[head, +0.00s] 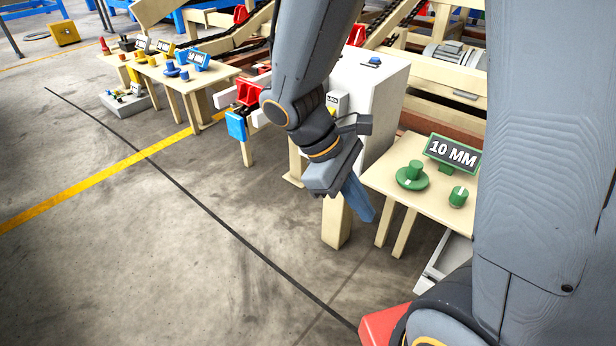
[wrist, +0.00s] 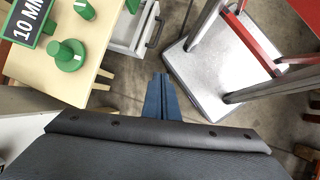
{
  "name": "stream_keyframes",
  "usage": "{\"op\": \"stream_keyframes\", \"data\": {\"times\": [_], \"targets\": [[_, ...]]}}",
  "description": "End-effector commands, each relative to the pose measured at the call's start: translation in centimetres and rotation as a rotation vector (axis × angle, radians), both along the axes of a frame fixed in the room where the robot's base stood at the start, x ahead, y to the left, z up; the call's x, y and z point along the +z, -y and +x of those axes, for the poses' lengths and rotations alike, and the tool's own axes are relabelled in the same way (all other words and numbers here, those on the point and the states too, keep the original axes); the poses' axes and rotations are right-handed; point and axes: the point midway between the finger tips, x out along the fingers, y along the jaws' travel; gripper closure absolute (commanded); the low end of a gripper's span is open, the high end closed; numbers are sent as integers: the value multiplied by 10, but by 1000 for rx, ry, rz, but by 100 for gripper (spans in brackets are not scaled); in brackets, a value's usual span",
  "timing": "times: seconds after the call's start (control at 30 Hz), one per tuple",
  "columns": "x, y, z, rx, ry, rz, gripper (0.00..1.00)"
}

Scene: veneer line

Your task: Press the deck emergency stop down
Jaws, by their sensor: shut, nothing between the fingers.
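My gripper (head: 360,204) is shut and empty, its blue fingers pointing down in front of a white cabinet (head: 375,95). It is left of a small cream table with green controls, apart from it. In the wrist view the closed blue fingers (wrist: 160,92) hang over the floor, beside an open drawer and a grey platform. I cannot make out a clear emergency stop in either view. My arm hides part of the cabinet and the machinery behind it.
The cream table (head: 390,178) holds a green knob (head: 413,172), another green control (head: 458,196) and a 10 MM sign (head: 452,153). Red and blue parts (head: 243,105) stick out left of the cabinet. More control tables (head: 190,80) stand farther back. The left floor is free.

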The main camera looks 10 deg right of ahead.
Motion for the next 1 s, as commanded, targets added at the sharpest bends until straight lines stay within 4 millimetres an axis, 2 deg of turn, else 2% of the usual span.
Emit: {"op": "stream_keyframes", "data": {"times": [0.03, 0.1, 0.3, 0.47, 0.67, 0.8, 1.0], "targets": [[-22, 1, 12, 75, -33, -46, 100], [-35, 4, 25, 174, -75, -113, 100], [-70, 3, 74, 444, -174, -322, 100], [-93, -11, 120, 649, -228, -505, 100], [-120, -49, 181, 883, -260, -750, 100], [-135, -84, 214, 1013, -256, -908, 100], [-145, -122, 240, 1118, -238, -1054, 100]]}}
